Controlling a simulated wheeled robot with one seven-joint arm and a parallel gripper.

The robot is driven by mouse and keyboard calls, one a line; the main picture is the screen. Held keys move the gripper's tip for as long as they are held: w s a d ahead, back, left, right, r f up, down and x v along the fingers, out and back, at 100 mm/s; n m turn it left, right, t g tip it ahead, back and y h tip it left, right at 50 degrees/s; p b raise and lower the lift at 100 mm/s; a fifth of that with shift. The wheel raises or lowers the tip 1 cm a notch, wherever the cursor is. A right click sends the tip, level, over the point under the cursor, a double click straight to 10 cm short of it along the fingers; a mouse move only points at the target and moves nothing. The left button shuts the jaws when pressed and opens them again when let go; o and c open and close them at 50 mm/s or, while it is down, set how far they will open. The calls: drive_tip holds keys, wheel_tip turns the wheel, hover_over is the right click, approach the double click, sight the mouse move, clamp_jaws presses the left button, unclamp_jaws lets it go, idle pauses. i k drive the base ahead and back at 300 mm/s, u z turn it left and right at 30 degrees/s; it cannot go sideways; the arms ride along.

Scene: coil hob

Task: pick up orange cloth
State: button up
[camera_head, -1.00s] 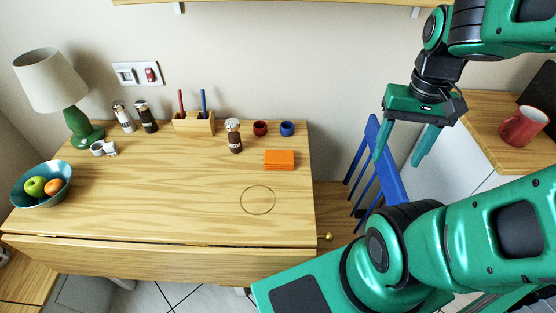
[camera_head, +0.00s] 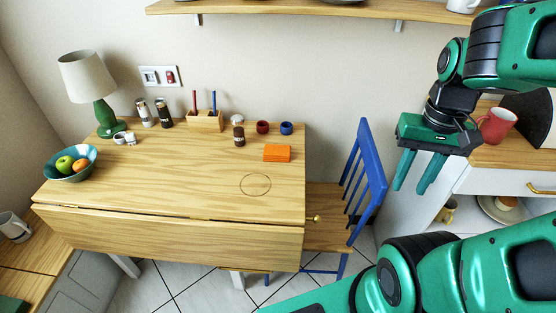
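The orange cloth (camera_head: 277,153) lies folded flat on the wooden table (camera_head: 200,175), near its right edge. My gripper (camera_head: 412,186) hangs in the air to the right of the table, beyond the blue chair. Its two fingers point down and are spread apart, with nothing between them. It is well apart from the cloth. Nothing hides the cloth.
Behind the cloth stand a dark-topped jar (camera_head: 239,136), a red cup (camera_head: 262,127), a blue cup (camera_head: 286,128) and a pen holder (camera_head: 206,121). A blue chair (camera_head: 369,185) stands between table and gripper. A shelf (camera_head: 300,11) runs above. The table's front right is clear.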

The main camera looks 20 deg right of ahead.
sight(272, 152)
drive_tip(key=u, duration=2.4)
drive_tip(key=k, duration=1.15)
drive_tip(key=z, duration=1.2)
drive_tip(key=i, duration=1.05)
drive_tip(key=u, duration=0.05)
